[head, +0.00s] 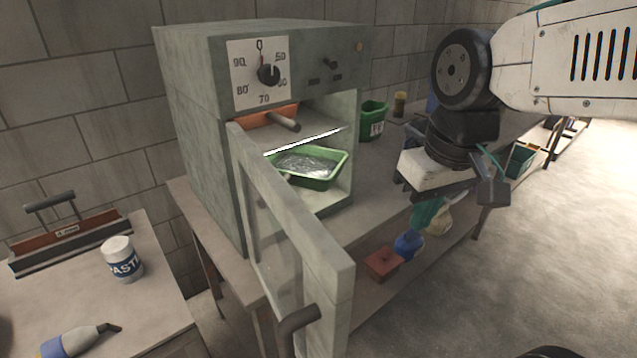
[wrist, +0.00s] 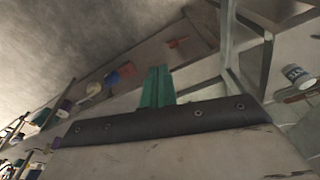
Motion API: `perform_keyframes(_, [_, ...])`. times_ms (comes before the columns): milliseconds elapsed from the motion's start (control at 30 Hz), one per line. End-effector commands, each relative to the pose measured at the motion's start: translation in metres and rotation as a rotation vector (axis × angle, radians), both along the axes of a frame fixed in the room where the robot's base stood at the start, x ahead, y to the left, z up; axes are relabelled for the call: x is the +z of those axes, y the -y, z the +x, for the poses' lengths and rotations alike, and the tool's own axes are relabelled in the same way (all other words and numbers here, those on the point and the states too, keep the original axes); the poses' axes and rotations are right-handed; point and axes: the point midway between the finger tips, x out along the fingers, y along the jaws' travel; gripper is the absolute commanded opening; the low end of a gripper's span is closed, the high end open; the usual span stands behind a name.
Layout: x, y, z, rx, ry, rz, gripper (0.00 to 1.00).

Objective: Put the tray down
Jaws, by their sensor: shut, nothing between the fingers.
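A green tray (head: 322,184) with a shiny grey filling sits inside the open grey oven (head: 200,120), below a bright-edged shelf. My gripper (head: 424,214) is to the right of the oven, in front of the bench and apart from the tray. Its green fingers point down in the head view. In the wrist view the fingers (wrist: 157,85) are together with nothing between them. The tray does not clearly show in the wrist view.
The oven door (head: 300,245) stands open toward me. A green bin (head: 372,122) is on the bench (head: 375,185) right of the oven. A red box (head: 383,263) and a blue item (head: 408,244) lie below.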

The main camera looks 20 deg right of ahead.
Motion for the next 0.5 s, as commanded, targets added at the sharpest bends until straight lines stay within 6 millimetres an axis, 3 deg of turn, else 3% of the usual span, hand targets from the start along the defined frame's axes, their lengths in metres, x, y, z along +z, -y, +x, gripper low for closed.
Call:
perform_keyframes(100, [0.004,-0.008,0.06,0.092,0.029,0.013,0.0])
perform_keyframes(300, [-0.001,-0.018,0.146,0.218,0.092,0.022,0.0])
perform_keyframes(500, [-0.009,-0.021,0.189,0.277,0.128,0.02,0.0])
